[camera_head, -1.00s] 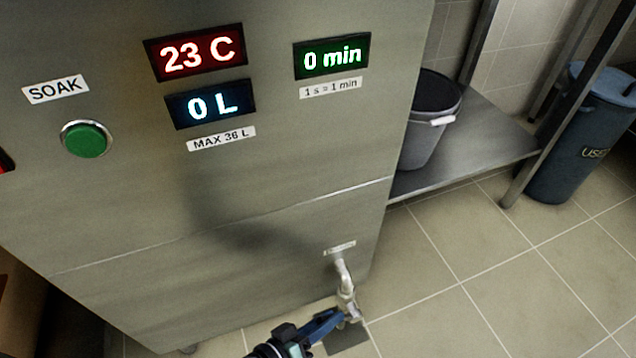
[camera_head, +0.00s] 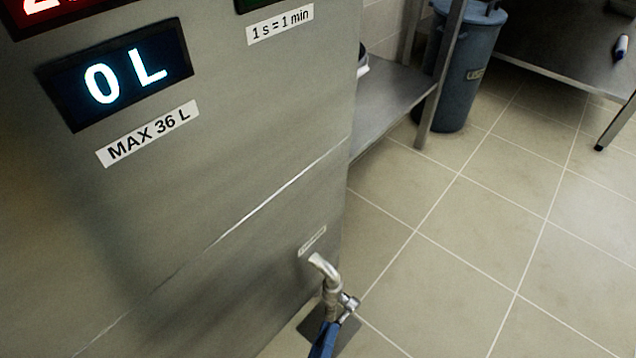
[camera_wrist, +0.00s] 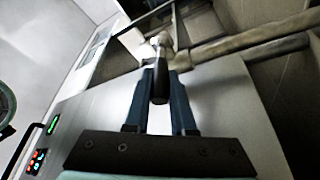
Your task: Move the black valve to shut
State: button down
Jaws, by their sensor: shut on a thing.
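The silver drain tap (camera_head: 331,290) sticks out of the lower right of the steel cabinet (camera_head: 210,270). My gripper (camera_head: 325,335) reaches it from below in the head view, where only a blue part of it shows at the bottom edge. In the wrist view, the black valve lever (camera_wrist: 160,85) lies between the two blue fingers of my gripper (camera_wrist: 161,73). My gripper is shut on this lever. The tap's pipework (camera_wrist: 165,50) shows just beyond the fingertips. The black lever cannot be made out in the head view.
The display (camera_head: 125,75) on the cabinet reads 0 L. A steel shelf (camera_head: 390,105) and a blue-grey bin (camera_head: 465,70) stand behind to the right. A steel table (camera_head: 565,45) is at the top right. The tiled floor (camera_head: 470,230) to the right is clear.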

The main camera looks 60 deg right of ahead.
jog(key=shift+d, duration=0.1)
dwell(0.3)
jog(key=c, duration=0.8)
grip_release()
jog(key=shift+o, duration=0.2)
jog(key=b+v, duration=0.5)
jog(key=v, duration=0.8)
jog(key=shift+s, duration=0.1)
